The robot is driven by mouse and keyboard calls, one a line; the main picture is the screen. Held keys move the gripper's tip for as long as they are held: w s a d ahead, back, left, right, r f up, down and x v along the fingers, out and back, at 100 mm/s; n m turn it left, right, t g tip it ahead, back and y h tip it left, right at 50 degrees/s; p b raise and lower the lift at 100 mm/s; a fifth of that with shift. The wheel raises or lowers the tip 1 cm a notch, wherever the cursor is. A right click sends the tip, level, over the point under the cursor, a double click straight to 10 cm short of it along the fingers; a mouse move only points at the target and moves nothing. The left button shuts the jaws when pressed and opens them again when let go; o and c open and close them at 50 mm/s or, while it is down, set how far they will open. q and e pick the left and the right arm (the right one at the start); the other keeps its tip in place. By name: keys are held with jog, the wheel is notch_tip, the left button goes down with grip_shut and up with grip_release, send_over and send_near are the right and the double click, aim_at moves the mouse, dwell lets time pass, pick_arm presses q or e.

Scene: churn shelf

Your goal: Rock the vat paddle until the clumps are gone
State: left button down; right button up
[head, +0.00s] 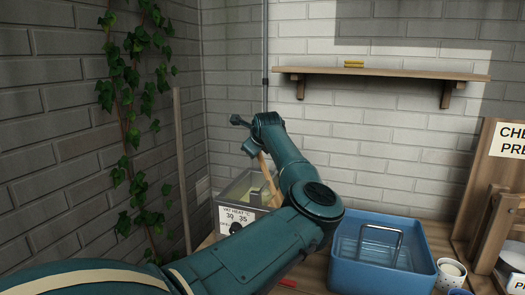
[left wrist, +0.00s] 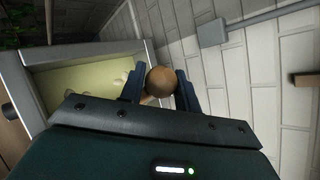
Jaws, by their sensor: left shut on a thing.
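The vat (head: 228,186) is a grey metal box on the bench, left of centre in the head view, with a label about vat heat on its front. Its rim (left wrist: 85,50) and pale yellow contents (left wrist: 62,82) show in the left wrist view. Some pale clumps (left wrist: 120,79) show at the surface near my gripper. The wooden paddle (head: 265,166) stands tilted in the vat. My left gripper (head: 254,150) is shut on its upper end, and the round knob (left wrist: 160,81) sits between the fingers. My arm and gripper hide part of the vat. My right gripper is in neither view.
A blue tub (head: 347,272) with a metal wire piece (head: 398,243) stands right of my arm. A white cup (head: 450,274) and wooden press (head: 485,205) are further right. A wall shelf (head: 400,74) holds a small yellow item (head: 354,63). Brick walls close the back and left.

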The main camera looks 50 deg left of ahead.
pick_arm(q)
jog(key=shift+s+a+h, duration=0.15)
jog(key=shift+a+h, duration=0.15)
jog(key=shift+a, duration=0.05)
dwell(0.3)
jog(key=c, duration=1.3)
grip_release()
jog(key=shift+o, duration=1)
jog(key=shift+f, duration=0.15)
jog(key=shift+s+b, duration=0.1)
jog(key=shift+b, duration=0.2)
